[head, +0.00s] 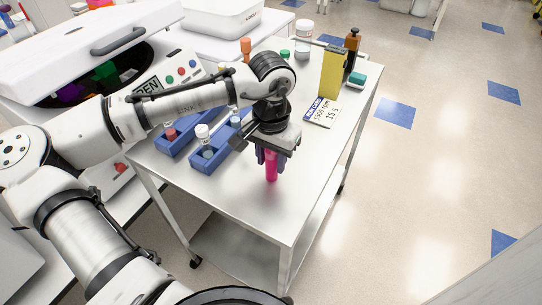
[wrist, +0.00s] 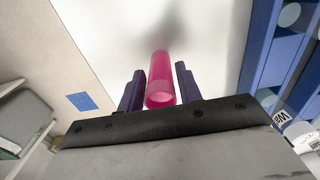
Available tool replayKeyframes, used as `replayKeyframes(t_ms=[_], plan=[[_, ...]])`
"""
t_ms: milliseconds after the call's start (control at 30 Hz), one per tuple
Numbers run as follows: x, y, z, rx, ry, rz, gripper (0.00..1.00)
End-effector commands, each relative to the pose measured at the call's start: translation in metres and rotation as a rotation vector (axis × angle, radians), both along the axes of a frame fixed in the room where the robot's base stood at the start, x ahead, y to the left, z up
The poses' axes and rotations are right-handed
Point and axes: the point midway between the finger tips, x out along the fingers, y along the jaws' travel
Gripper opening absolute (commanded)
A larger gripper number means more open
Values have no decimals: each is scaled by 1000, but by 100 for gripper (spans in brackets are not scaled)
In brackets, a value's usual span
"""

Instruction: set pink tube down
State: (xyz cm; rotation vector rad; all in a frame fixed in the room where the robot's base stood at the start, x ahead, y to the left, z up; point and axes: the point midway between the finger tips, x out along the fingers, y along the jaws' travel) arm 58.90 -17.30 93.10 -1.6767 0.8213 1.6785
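The pink tube (head: 271,166) is upright below my gripper (head: 270,154), over the near part of the metal cart top. In the wrist view the pink tube (wrist: 160,80) sits between the two dark purple fingers of my gripper (wrist: 160,86), close against them, with its open rim towards the camera. My gripper is shut on the tube. I cannot tell whether the tube's lower end touches the cart top (head: 230,200). A soft shadow lies beyond its far end in the wrist view.
Two blue racks (head: 210,159) (head: 176,141) with capped tubes stand left of my gripper. An open thermal cycler (head: 150,85) is at the left. The cart's near right area is bare.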

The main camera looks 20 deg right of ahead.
Motion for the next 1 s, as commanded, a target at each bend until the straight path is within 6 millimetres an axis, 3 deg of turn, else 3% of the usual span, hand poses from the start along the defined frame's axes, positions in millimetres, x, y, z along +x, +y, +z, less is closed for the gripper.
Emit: replayKeyframes(t_ms=[100,467,1000], plan=[[0,0,0,1,-1,0,48],[1,0,7,2,-4,0,48],[1,-1,107,0,-3,1,48]])
